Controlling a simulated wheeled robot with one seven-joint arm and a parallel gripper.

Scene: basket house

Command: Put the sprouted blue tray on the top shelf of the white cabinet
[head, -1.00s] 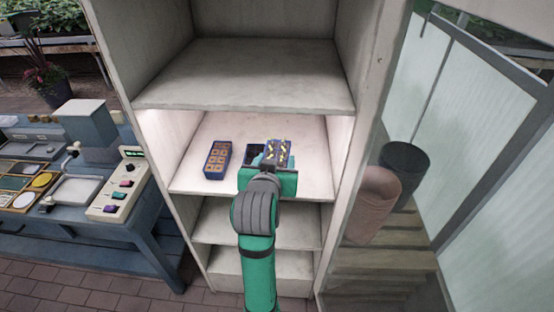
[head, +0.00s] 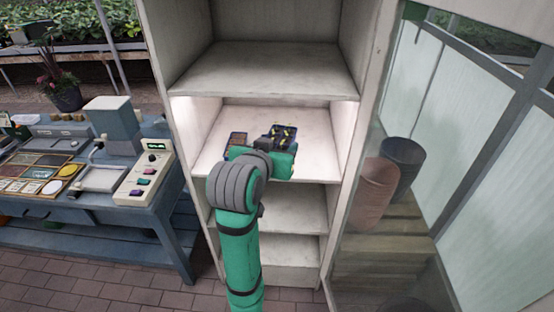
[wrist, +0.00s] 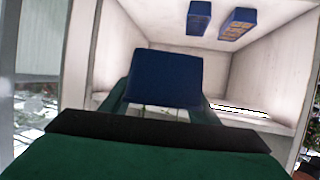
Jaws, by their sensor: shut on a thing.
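The sprouted blue tray (head: 284,131), dark with yellow-green sprouts on top, is at the lit middle shelf of the white cabinet (head: 155,45). My gripper (head: 275,156) is shut on it from the front. In the wrist view, the tray's plain blue side (wrist: 165,78) sits between my green fingers (wrist: 163,105). I cannot tell whether the tray touches the shelf. The uppermost visible shelf (head: 262,72) is empty and lies above the lit one.
A blue tray with brown cells (head: 237,138) stands left of the held tray, partly behind my gripper. Two blue trays (wrist: 199,14) (wrist: 238,23) show in the wrist view. A blue workbench (head: 165,197) stands left; two pots (head: 373,190) (head: 403,160) are behind glass right.

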